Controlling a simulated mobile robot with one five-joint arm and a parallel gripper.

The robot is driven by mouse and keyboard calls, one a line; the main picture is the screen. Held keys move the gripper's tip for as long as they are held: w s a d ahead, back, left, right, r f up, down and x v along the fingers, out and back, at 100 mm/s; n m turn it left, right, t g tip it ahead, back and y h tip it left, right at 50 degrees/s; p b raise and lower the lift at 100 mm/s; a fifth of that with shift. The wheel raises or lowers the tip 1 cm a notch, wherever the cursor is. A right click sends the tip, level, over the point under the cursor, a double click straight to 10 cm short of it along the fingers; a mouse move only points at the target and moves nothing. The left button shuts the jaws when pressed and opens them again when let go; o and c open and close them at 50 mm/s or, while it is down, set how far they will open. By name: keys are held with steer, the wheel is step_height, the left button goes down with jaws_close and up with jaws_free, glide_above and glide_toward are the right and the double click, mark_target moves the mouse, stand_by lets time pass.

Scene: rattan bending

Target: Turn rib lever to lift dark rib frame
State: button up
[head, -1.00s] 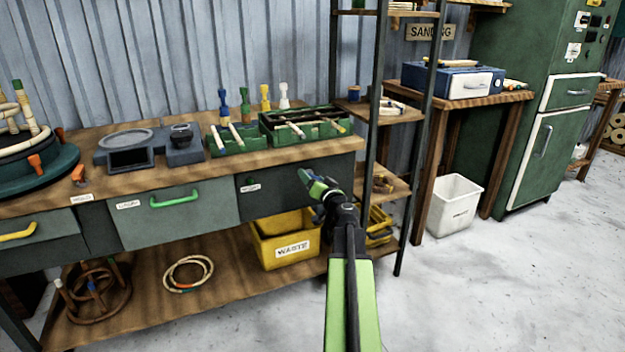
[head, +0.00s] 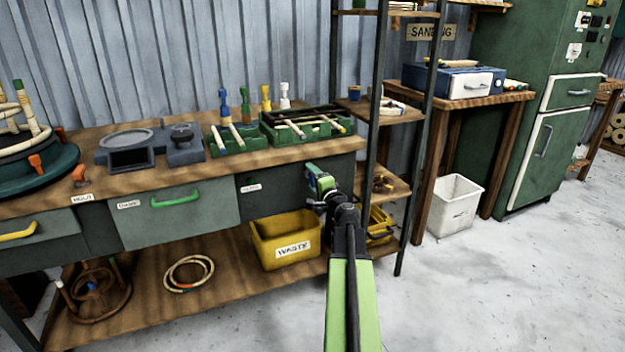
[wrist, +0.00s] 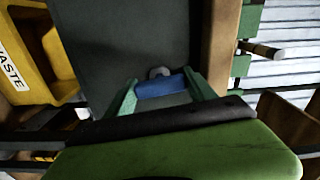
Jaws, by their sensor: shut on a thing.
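My gripper (head: 319,181) is at the right end of the workbench's dark front panel. In the wrist view, its two green fingers (wrist: 163,88) are shut on the blue grip of the rib lever (wrist: 160,88). A grey round pivot (wrist: 158,72) shows just behind the grip, against the dark panel. In the head view my gripper hides most of the lever. The dark rib frame (head: 299,113) is over the green tray (head: 310,138) at the right end of the benchtop, with pale rods below it.
A yellow waste bin (head: 285,245) stands on the lower shelf, left of my arm. A dark metal rack post (head: 375,120) rises close to the right of my gripper. Pegs in several colours (head: 245,105) stand behind the trays.

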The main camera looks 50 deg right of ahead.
steer(key=shift+m, duration=0.7)
steer(key=o, duration=1.4)
